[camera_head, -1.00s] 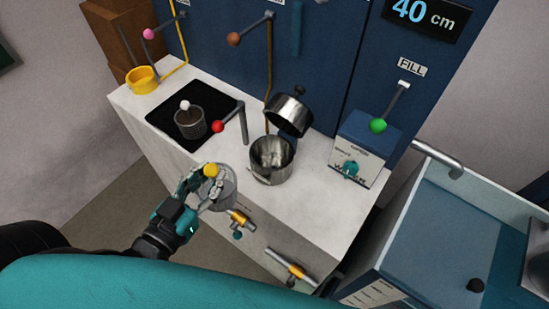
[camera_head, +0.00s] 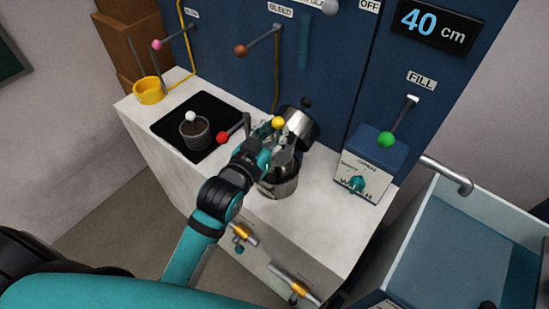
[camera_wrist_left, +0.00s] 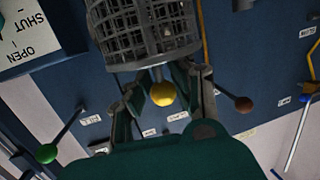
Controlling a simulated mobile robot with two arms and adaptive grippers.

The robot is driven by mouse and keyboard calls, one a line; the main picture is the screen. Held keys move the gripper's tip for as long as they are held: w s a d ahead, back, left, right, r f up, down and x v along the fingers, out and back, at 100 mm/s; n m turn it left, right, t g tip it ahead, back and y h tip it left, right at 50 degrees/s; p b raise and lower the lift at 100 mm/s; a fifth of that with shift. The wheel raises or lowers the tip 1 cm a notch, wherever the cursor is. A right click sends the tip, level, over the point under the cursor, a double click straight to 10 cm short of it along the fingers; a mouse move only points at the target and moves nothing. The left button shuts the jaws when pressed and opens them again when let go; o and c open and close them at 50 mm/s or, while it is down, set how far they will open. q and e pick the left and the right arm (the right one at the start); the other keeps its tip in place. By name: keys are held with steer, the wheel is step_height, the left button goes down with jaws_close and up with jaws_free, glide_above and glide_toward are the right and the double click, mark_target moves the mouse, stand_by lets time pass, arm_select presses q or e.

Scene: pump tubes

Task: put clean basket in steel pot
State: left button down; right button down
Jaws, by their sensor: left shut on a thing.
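My left gripper (camera_head: 272,140) is shut on the yellow knob of the clean basket, a grey mesh basket (camera_wrist_left: 145,32) that fills the top of the left wrist view. The yellow knob (camera_wrist_left: 163,93) sits between the fingers there and also shows in the head view. In the head view the gripper and basket are over the steel pot (camera_head: 281,187), hiding most of its opening. I cannot tell how far the basket's bottom is from the pot's rim. My right gripper is not in view.
The pot's steel lid (camera_head: 301,124) stands tilted open behind it. A second basket (camera_head: 196,132) with a white knob and dark contents sits on a black mat (camera_head: 172,122). A red-knobbed lever (camera_head: 224,138) stands left of the gripper. A water box (camera_head: 366,170) is at right.

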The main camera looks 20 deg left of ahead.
mark_target(274, 163)
arm_select(q)
steer(key=f, duration=0.6)
steer(key=shift+s+a+f, duration=0.1)
steer(key=shift+s+f, duration=0.15)
steer(key=shift+f, duration=0.05)
step_height(274, 163, down, 4)
steer(key=shift+f, duration=0.1)
steer(key=shift+w+f+p, duration=0.1)
steer(key=shift+w+p, duration=0.05)
steer(key=shift+p, duration=0.3)
steer(key=shift+f, duration=0.25)
steer(key=shift+f, duration=0.15)
steer(key=c, duration=1.1)
jaws_free()
steer(key=shift+c, duration=0.2)
